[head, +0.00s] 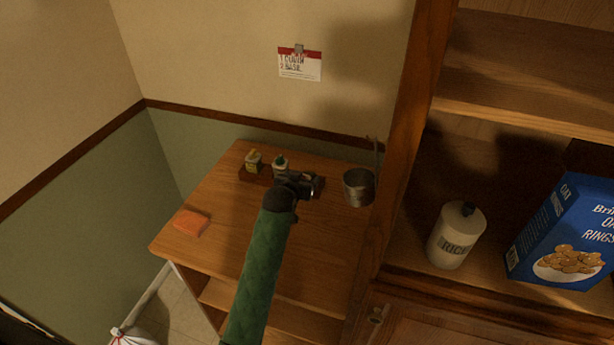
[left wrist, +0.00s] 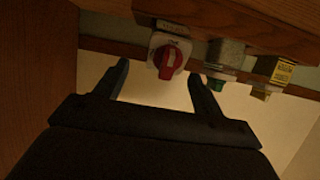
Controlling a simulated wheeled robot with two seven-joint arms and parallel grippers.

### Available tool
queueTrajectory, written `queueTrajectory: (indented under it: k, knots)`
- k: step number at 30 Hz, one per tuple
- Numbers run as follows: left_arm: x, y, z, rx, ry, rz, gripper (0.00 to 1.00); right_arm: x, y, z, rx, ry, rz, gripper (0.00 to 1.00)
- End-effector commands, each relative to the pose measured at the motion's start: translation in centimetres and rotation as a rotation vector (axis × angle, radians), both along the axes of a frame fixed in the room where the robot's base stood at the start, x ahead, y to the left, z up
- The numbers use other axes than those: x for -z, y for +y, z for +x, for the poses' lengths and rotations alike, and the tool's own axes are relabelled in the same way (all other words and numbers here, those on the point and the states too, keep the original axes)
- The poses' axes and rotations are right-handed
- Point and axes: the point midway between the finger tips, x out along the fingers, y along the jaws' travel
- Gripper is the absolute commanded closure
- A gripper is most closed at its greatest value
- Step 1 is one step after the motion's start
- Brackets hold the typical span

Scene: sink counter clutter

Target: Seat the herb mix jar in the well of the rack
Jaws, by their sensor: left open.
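The wooden rack (head: 262,181) stands at the back of the small table; its edge also shows in the left wrist view (left wrist: 226,17). A yellow-labelled jar (head: 254,164) and a green-capped jar (head: 280,162) stand in its left part. They show in the left wrist view as the yellow-labelled jar (left wrist: 273,73) and the green-capped jar (left wrist: 224,60). A red-capped jar (left wrist: 169,56) is at the rack's other end, hidden behind my gripper in the head view. I cannot read which is herb mix. My left gripper (left wrist: 158,78) is open, its fingertips on either side of the red cap.
A metal pot (head: 358,188) stands right of the rack, close to the cabinet's upright (head: 402,130). An orange block (head: 191,223) lies at the table's left. A rice bottle (head: 456,235) and a blue cereal box (head: 567,232) stand on the cabinet shelf. The table's left middle is clear.

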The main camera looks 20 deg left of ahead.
Motion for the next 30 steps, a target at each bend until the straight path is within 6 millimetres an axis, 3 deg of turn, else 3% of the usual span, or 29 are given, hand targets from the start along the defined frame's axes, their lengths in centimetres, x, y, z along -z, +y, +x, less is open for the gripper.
queueTrajectory:
  k: [6,12,23,24,30]
  knots:
    - [0.6,0.3,1.7,0.0,0.003,0.0,0.31,-1.8,-0.3,-1.4,0.0,0.01,-0.002,0.35]
    - [1.7,0.3,3.7,0.0,0.002,0.0,0.31,-3.3,-0.1,-1.0,0.0,0.006,0.0,0.35]
    - [2.4,0.3,4.5,0.0,0.0,0.001,0.31,-3.5,0.0,-1.1,0.001,0.007,0.001,0.35]
    - [2.4,0.3,4.5,0.0,0.0,0.001,0.33,-3.5,0.0,-1.1,0.001,0.007,0.001,0.35]
    - [2.4,0.3,4.5,0.0,0.001,0.001,0.72,-3.5,-0.1,-1.1,0.001,0.007,0.001,0.35]
